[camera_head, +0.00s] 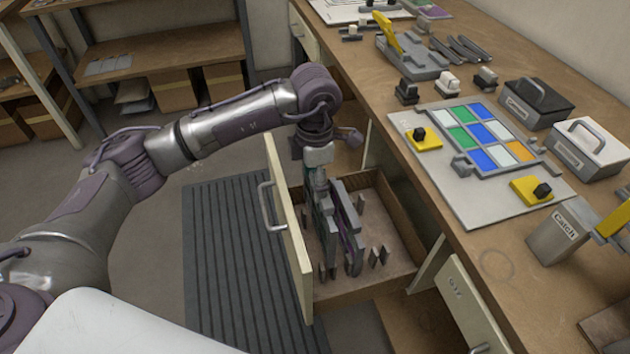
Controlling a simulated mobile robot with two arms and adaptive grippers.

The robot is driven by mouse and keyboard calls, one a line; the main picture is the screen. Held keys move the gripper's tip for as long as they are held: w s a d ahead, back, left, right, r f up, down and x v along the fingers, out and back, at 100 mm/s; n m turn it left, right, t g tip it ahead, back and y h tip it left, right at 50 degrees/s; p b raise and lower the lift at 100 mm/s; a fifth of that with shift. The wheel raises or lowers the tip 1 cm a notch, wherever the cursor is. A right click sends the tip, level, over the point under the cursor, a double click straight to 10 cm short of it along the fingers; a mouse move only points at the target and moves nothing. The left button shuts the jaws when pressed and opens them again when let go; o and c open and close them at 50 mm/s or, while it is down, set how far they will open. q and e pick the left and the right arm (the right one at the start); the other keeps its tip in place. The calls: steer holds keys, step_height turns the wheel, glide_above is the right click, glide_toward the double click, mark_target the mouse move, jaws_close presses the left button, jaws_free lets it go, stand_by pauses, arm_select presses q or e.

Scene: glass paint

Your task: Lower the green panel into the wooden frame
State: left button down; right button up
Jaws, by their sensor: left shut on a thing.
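My left gripper (338,250) points down into an open wooden drawer (384,291) below the worktop. Its fingers are shut on a thin upright panel (320,215), of which only a narrow greenish strip shows beside the fingers. Several small upright grey slats stand on the drawer floor around the fingertips. I cannot tell whether the panel's lower edge touches the floor or sits between slats. No separate wooden frame shows clearly; the drawer's wooden walls surround the gripper. My right gripper is not in view.
On the worktop (480,262), a grey grid (463,147) holds blue, green, white and orange panes on a pale board. Yellow blocks with black knobs, lidded boxes and a grey "Catch" bin (558,236) stand around it. The drawer's pale front (288,228) rises close left of the gripper.

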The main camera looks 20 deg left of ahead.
arm_select(q)
steer(key=c, duration=0.9)
jaws_free()
steer(key=c, duration=0.4)
steer(key=shift+r+p, duration=1.75)
steer(key=shift+r, duration=1.4)
step_height(320, 180, up, 11)
steer(key=p, duration=0.5)
steer(key=shift+p, duration=0.4)
steer(key=shift+f, duration=0.1)
